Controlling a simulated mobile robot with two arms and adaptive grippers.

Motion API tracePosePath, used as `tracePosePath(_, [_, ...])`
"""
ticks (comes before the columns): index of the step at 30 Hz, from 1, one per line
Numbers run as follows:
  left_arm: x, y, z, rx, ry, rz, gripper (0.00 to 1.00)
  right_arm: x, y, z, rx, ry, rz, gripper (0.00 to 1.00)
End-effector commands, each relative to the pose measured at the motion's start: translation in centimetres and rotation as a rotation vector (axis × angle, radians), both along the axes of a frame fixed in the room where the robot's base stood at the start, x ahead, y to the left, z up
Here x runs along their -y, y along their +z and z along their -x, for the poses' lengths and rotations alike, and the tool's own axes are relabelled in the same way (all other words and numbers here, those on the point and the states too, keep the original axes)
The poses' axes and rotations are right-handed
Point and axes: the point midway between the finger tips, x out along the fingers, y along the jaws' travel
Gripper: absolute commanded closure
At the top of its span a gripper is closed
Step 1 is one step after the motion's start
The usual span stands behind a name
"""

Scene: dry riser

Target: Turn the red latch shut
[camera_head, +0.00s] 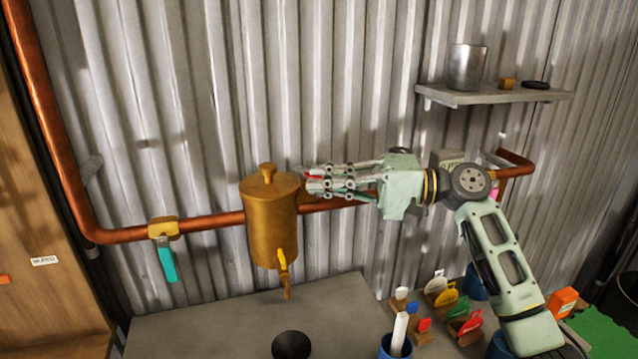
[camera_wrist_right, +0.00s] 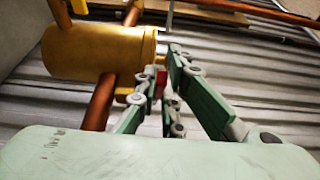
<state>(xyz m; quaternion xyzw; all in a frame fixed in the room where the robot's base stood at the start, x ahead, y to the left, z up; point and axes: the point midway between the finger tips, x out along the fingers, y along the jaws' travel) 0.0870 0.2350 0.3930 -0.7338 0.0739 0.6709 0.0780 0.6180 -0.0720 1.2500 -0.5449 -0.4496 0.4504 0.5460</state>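The red latch (camera_head: 315,173) shows only as a small red patch at the right side of the brass tank (camera_head: 270,215), between my right gripper's fingertips (camera_head: 318,182). It also shows in the right wrist view (camera_wrist_right: 161,83), between the converged fingers (camera_wrist_right: 163,72). The fingers look shut on it, with little gap on either side. They hide most of the latch, so I cannot tell its angle. The gripper reaches in from the right, in front of the copper pipe (camera_head: 215,222). My left gripper is in neither view.
The tank carries a yellow lever (camera_head: 284,265). A teal lever (camera_head: 168,262) hangs from the pipe at left. A wall shelf (camera_head: 500,95) is upper right.

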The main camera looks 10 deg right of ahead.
Motion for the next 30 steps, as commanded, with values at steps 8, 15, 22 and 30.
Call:
tracePosePath(8, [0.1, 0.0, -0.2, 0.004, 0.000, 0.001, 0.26, -0.1, -0.2, 0.0, -0.002, 0.002, 0.003, 0.73])
tracePosePath(15, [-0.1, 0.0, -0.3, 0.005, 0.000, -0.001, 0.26, 0.0, -0.1, 0.0, 0.001, 0.001, 0.001, 0.73])
tracePosePath(22, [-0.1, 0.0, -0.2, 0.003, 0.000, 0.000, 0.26, 2.9, -0.1, 0.5, 0.000, -0.003, 0.003, 0.73])
tracePosePath(30, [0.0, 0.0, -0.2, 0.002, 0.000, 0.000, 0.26, 8.5, -0.2, 1.6, -0.002, -0.002, 0.003, 0.73])
